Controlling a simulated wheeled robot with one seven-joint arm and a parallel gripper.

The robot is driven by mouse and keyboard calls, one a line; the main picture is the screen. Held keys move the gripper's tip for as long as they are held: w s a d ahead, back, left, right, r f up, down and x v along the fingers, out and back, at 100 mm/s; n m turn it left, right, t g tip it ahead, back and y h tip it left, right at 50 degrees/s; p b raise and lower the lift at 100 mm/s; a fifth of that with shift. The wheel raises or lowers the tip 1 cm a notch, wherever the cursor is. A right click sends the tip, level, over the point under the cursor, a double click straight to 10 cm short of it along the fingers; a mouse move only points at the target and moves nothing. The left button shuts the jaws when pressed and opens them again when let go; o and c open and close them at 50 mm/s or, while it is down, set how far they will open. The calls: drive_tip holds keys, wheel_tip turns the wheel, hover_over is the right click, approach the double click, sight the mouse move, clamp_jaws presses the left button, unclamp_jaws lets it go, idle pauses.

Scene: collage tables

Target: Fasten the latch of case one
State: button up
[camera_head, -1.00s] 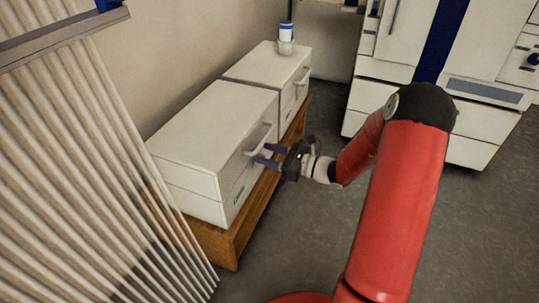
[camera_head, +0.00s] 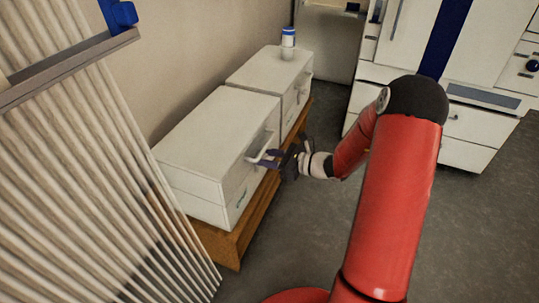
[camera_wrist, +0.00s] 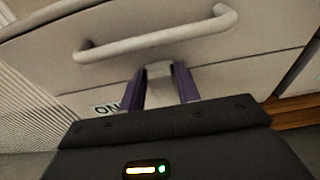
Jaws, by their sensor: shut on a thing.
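Case one (camera_head: 205,135) is the nearer white box, with a green label (camera_head: 241,196) low on its front. The wrist view shows its white bar handle (camera_wrist: 155,40) above my fingers and a partly hidden "ON..." label (camera_wrist: 106,108) at left. A small grey latch tab (camera_wrist: 160,70) sits on the front, below the handle and near the seam. My gripper (camera_wrist: 160,84) is shut on the latch, with one purple finger at each side of it. In the head view my gripper (camera_head: 266,158) is at the case's front; the latch there is too small to make out.
A second white case (camera_head: 270,70) stands behind case one, with a blue-capped white bottle (camera_head: 288,40) on top. Both sit on a low wooden table (camera_head: 230,243) against the wall. A ribbed panel (camera_head: 90,170) is at left. White cabinets (camera_head: 470,135) stand at right, with open floor between.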

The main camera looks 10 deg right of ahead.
drive_tip(key=o, duration=0.8)
drive_tip(key=shift+a, duration=0.1)
drive_tip(key=v, duration=0.7)
drive_tip(key=shift+s+d+p, duration=0.2)
drive_tip(key=shift+d+p, duration=0.1)
drive_tip(key=shift+p, duration=0.1)
drive_tip(key=shift+r, duration=0.1)
